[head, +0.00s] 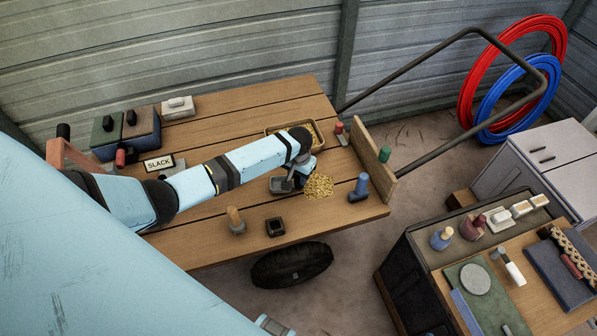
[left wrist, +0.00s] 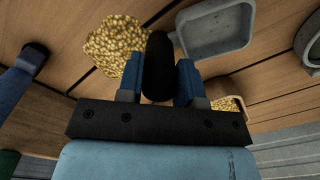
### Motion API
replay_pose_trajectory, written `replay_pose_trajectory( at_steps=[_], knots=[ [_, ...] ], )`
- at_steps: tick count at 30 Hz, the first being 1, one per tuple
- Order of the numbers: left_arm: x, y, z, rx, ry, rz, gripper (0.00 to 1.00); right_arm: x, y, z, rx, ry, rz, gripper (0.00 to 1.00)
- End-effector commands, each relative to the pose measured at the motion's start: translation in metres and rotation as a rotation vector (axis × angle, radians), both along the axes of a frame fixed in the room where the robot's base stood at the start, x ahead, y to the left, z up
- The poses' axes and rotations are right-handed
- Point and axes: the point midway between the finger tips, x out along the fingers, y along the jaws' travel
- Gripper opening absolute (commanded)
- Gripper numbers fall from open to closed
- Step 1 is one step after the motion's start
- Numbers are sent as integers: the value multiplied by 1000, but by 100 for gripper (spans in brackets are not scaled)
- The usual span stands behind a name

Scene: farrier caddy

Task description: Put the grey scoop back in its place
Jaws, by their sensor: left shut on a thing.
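The grey scoop (head: 281,185) is a squarish shallow pan near the front middle of the wooden cart top. In the left wrist view its pan (left wrist: 215,42) is just beyond the fingers and looks empty. My left gripper (head: 298,176) reaches over from the left; in the left wrist view its blue fingers (left wrist: 160,80) are shut on a dark rounded handle, seemingly the scoop's. I cannot tell whether the pan touches the wood. A yellow grain pile (head: 320,186) lies beside it. My right gripper is not in view.
A shallow tray of grain (head: 318,133) is behind my wrist. A blue-handled tool (head: 360,188), a wooden-topped peg (head: 235,220) and a dark square holder (head: 275,227) stand around the front. A SLACK sign (head: 159,164) and dark bins (head: 142,130) are left.

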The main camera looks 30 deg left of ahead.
Motion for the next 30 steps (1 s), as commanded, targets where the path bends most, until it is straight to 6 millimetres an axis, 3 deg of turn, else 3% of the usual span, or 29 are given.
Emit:
replay_pose_trajectory(
  at_steps=[30],
  knots=[
    [0,0,-11,0,-1,0,0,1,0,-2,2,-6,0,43]
  ],
)
